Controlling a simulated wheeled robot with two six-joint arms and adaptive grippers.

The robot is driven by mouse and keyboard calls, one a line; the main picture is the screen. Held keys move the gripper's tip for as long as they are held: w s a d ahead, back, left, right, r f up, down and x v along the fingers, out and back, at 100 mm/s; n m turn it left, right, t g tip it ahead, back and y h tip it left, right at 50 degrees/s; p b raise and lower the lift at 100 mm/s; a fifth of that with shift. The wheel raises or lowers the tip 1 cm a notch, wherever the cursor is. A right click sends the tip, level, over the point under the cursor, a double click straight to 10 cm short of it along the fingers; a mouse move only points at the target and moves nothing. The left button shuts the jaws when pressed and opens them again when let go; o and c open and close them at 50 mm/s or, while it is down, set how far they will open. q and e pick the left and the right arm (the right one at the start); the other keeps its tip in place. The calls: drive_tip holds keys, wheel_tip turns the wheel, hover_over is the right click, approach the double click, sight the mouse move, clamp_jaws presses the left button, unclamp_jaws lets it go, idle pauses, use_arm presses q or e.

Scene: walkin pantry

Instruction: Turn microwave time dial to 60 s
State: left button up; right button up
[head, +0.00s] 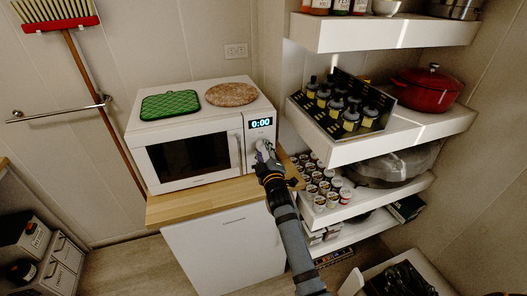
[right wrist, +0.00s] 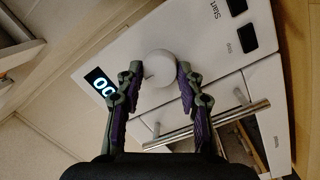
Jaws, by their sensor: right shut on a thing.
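The white microwave (head: 213,121) stands on a wooden-topped cabinet, with its door shut. Its display (head: 261,123) reads 0:00 and shows partly in the right wrist view (right wrist: 99,86). The round white time dial (right wrist: 158,63) is on the control panel below the display. My right gripper (head: 265,152) is at the panel, hiding the dial in the head view. In the right wrist view, its fingers (right wrist: 158,75) are on either side of the dial, shut on it. My left gripper is not in view.
The bar handle (right wrist: 215,125) of the microwave door is close beside my right fingers. A green potholder (head: 170,105) and a round brown board (head: 231,94) lie on top. Shelves with bottles (head: 350,120), jars and a red pot (head: 428,90) stand close on the right.

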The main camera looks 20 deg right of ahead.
drive_tip(key=shift+r+m, duration=0.1)
drive_tip(key=shift+m, duration=1.3)
drive_tip(key=m+p, duration=0.1)
drive_tip(key=m, duration=0.1)
drive_tip(key=shift+m+g, duration=0.3)
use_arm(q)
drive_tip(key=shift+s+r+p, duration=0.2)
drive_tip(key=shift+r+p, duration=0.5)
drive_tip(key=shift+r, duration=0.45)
use_arm(e)
drive_tip(key=m, duration=0.2)
drive_tip(key=m+y, duration=0.1)
drive_tip(key=m, duration=0.2)
drive_tip(key=shift+d+r+m+g, duration=0.1)
drive_tip(key=shift+m+g, duration=0.2)
drive_tip(key=o, duration=1.2)
drive_tip(key=shift+w, duration=0.1)
drive_tip(key=shift+c, duration=0.2)
